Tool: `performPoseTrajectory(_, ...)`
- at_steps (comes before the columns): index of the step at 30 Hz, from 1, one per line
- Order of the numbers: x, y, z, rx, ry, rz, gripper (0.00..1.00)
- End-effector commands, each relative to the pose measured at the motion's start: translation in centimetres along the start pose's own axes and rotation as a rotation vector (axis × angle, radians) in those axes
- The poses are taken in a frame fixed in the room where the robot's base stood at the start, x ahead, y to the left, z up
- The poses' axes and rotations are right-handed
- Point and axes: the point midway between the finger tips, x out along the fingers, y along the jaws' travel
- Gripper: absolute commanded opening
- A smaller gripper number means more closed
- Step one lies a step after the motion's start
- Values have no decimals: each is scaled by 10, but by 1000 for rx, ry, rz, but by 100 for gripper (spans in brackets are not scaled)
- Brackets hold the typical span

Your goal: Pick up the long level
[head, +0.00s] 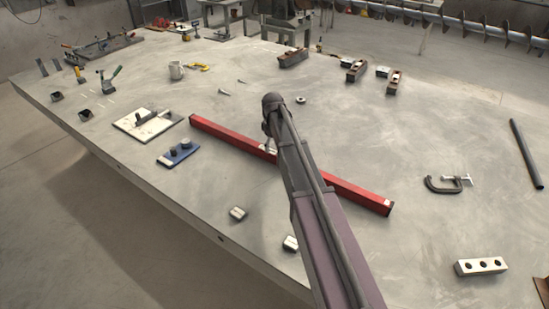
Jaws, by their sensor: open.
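The long red level (232,137) lies flat on the large grey table. It runs diagonally from the left of centre to the lower right, and its right end (372,202) is clear of other things. My arm crosses in front of its middle and hides part of it. My gripper (268,149) is open and shows small and partly hidden beside my arm, at the middle of the level. I cannot tell from this view whether its fingers touch the level or are just above it.
A blue block (178,154) and a white plate with a tool (148,124) lie left of the level. A C-clamp (447,184), a dark rod (526,153) and a white block with holes (481,267) lie to the right. The table between is mostly bare.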

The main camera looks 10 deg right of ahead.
Motion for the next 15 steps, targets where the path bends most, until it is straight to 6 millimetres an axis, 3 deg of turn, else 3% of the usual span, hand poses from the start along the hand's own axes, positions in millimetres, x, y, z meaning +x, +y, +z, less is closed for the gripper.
performPoseTrajectory(15,34,4,4,-1,0,0,89)
